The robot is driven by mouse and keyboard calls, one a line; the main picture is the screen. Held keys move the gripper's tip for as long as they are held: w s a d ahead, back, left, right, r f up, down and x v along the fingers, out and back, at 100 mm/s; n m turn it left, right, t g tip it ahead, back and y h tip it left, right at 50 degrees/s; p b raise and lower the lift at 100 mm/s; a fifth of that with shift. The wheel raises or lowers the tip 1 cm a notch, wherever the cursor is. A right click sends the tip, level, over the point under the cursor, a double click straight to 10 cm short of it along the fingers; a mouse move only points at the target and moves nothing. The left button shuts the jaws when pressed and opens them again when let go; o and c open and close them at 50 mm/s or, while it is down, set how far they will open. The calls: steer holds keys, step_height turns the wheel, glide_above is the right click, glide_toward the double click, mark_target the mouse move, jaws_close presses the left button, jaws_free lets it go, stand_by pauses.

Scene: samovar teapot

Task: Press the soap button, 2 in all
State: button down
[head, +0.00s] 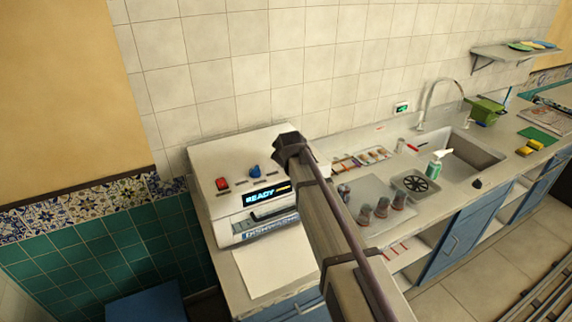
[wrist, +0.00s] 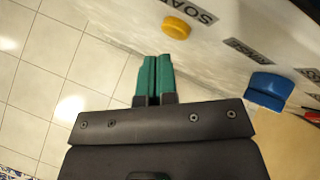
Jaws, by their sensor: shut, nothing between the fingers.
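The soap button is a yellow round button (wrist: 176,27) in the wrist view, beside a dark label of which "SOA" is readable. It sits on the top of a white dishwasher (head: 228,165) in the head view, where my arm hides the yellow button. My gripper's green fingers (wrist: 154,60) are shut together and empty. In the wrist picture their tips are just below and left of the yellow button, with a gap between. I cannot tell their height above the panel. The dark end of my gripper (head: 289,147) is over the machine's right part in the head view.
A blue knob (head: 255,171) and a red one (head: 222,184) stand on the same panel; the blue one also shows in the wrist view (wrist: 268,91). The display (head: 267,194) reads READY. A soap dispenser bottle (head: 436,163) stands by the sink (head: 470,157). Cups and jars stand right of my arm.

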steer(key=shift+f+b, duration=0.3)
steer(key=shift+f, duration=0.1)
steer(key=shift+f+b, duration=0.45)
stand_by(0.4)
steer(key=shift+r, duration=0.15)
steer(key=shift+r+p, duration=0.75)
steer(key=shift+p, duration=0.1)
step_height(320, 180, up, 5)
steer(key=p, duration=0.5)
stand_by(2.2)
